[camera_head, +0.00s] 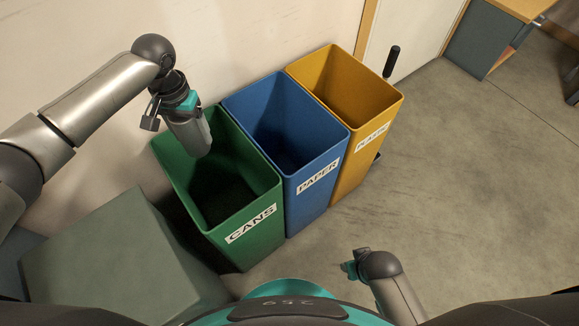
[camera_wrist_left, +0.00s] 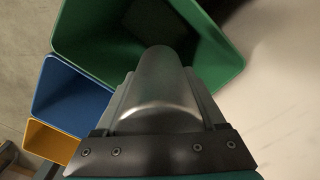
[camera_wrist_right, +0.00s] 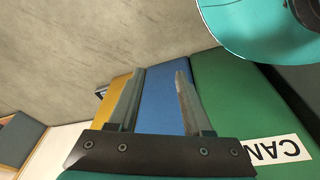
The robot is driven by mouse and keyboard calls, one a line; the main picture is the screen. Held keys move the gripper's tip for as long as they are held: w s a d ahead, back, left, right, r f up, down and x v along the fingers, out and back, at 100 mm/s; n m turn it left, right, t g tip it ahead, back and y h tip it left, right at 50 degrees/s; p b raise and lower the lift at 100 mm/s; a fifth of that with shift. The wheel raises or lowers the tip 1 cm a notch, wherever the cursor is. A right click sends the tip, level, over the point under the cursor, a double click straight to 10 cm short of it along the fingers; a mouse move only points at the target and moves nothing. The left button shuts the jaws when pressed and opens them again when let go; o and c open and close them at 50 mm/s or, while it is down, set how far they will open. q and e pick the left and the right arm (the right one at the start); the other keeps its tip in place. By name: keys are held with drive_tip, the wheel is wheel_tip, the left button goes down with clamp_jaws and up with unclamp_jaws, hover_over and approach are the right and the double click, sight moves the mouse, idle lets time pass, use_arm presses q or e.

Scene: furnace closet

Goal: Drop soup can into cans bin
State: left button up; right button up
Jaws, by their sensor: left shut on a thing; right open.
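A plain grey metallic soup can (camera_wrist_left: 158,80) is held between the fingers of my left gripper (camera_head: 193,137). In the head view the gripper points downward, and the can is partly hidden by the fingers. The green cans bin (camera_head: 254,245), labelled CANS, stands below. The gripper and can appear over the back part of its dark opening, near the wall side. In the left wrist view the can's far end lies against the green bin's opening (camera_wrist_left: 215,45). My right gripper (camera_head: 352,268) is open and empty, low in front of the bins; its spread fingers show in the right wrist view (camera_wrist_right: 160,78).
A blue PAPER bin (camera_head: 310,205) and a yellow bin (camera_head: 355,175) stand in a row right of the green one. A grey-green box-like block (camera_head: 110,260) is at lower left. A pale wall runs behind. Open floor (camera_head: 470,190) lies to the right.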

use_arm(q)
wheel_tip(320, 180, down, 3)
drive_tip(key=b, duration=0.3)
drive_tip(key=shift+r, duration=0.15)
wheel_tip(320, 180, down, 3)
drive_tip(key=b, duration=0.3)
drive_tip(key=shift+r+b, duration=0.15)
drive_tip(key=shift+b, duration=0.25)
use_arm(e)
drive_tip(key=w+r+t, duration=0.1)
drive_tip(key=w+r, duration=0.1)
drive_tip(key=r, duration=0.5)
drive_tip(key=w+a+r+t, duration=0.1)
drive_tip(key=w+r, duration=0.1)
drive_tip(key=r, duration=0.5)
drive_tip(key=shift+a+r, duration=0.15)
drive_tip(key=shift+r, duration=0.25)
use_arm(q)
drive_tip(key=o, duration=1.3)
